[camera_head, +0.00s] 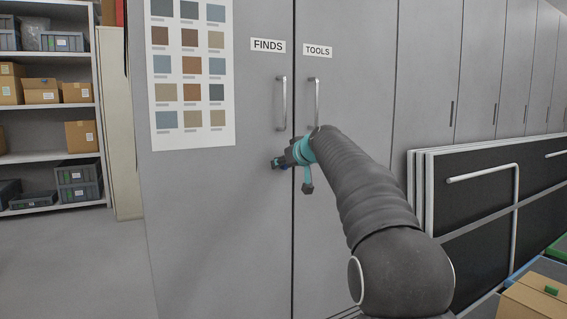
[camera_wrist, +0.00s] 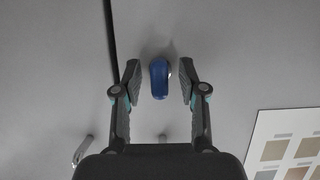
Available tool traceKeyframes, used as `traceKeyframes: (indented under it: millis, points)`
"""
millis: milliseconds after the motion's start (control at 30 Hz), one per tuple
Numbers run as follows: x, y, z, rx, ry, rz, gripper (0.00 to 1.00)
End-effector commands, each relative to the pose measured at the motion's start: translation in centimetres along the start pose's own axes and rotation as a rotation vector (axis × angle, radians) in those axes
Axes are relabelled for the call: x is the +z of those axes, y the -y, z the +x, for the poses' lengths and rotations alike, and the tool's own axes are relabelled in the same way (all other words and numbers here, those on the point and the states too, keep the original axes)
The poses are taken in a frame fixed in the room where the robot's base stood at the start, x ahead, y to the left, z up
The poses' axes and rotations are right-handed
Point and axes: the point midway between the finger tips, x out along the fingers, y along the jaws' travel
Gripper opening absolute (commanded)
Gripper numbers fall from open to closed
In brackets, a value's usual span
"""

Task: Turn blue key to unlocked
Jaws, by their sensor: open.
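The blue key (camera_wrist: 158,79) sticks out of the grey cabinet door and stands between the two fingers of my gripper (camera_wrist: 158,82) in the wrist view. The fingers are open, one on each side of the key, with a gap to each. In the head view my gripper (camera_head: 277,163) is at the FINDS door, just left of the seam between the doors. Only a small bit of blue shows there, and the fingers hide most of the key. The lock behind the key is mostly hidden.
Two bar handles, one on the FINDS door (camera_head: 281,103) and one on the TOOLS door (camera_head: 316,100), stand above my gripper. A colour chart (camera_head: 191,136) hangs on the left door. Framed black panels (camera_head: 470,200) lean at the right. Shelves (camera_head: 50,156) stand at the left.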

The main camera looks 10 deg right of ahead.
Motion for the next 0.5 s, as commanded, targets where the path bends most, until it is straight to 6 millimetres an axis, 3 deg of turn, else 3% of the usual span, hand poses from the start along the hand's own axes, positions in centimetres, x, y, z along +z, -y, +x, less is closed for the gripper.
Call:
traceKeyframes:
  millis: [267, 433, 500]
  points:
    - [0.02, -0.01, 0.18, 0.0, 0.0, 0.0, 0.42]
    - [0.02, 0.0, 0.17, 0.0, 0.0, 0.0, 0.04]
    - [0.01, 0.01, 0.16, 0.0, 0.0, 0.0, 0.0]
